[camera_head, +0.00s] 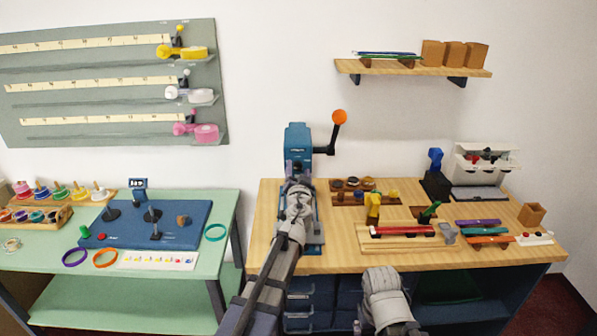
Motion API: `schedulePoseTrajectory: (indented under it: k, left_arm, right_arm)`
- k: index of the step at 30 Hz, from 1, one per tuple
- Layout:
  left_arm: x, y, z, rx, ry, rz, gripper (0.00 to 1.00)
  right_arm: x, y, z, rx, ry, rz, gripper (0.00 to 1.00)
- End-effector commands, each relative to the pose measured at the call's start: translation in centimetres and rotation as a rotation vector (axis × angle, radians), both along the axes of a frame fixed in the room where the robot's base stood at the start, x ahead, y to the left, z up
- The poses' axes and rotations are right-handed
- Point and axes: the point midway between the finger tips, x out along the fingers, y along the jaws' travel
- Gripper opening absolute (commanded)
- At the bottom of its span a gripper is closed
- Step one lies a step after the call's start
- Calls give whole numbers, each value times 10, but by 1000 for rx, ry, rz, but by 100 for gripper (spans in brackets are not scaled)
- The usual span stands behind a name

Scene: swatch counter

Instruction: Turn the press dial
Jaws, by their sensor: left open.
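The blue press (298,138) stands at the back left of the wooden table, with a lever ending in an orange ball (339,117) on its right side. My left arm reaches up from the bottom, and my left gripper (297,171) is open right in front of the press's lower face. The gripper and wrist cover that part, so I cannot make out the dial or tell whether the fingers touch it. A grey link of my right arm shows at the bottom middle; its gripper is not in view.
The wooden table (345,262) holds a rack with a red bar (403,231), coloured strips (478,223) and a white machine (487,165) to the right of the press. A green table (225,238) with a blue board (190,232) stands left. A shelf (385,67) hangs above.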

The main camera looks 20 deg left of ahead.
Motion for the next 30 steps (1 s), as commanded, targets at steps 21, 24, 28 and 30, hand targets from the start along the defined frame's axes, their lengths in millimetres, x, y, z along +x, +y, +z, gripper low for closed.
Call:
schedulePoseTrajectory:
  k: [21, 24, 28, 30]
  left_arm:
    - [1, 0, 0, 0, 0, 0, 13]
    - [1, 0, 0, 0, 0, 0, 2]
    - [1, 0, 0, 0, 0, 0, 0]
    - [1, 0, 0, 0, 0, 0, 0]
  right_arm:
    - [0, 0, 0, 0, 0, 0, 90]
    - [0, 0, 0, 0, 0, 0, 90]
    - [0, 0, 0, 0, 0, 0, 90]
    - [0, 0, 0, 0, 0, 0, 90]
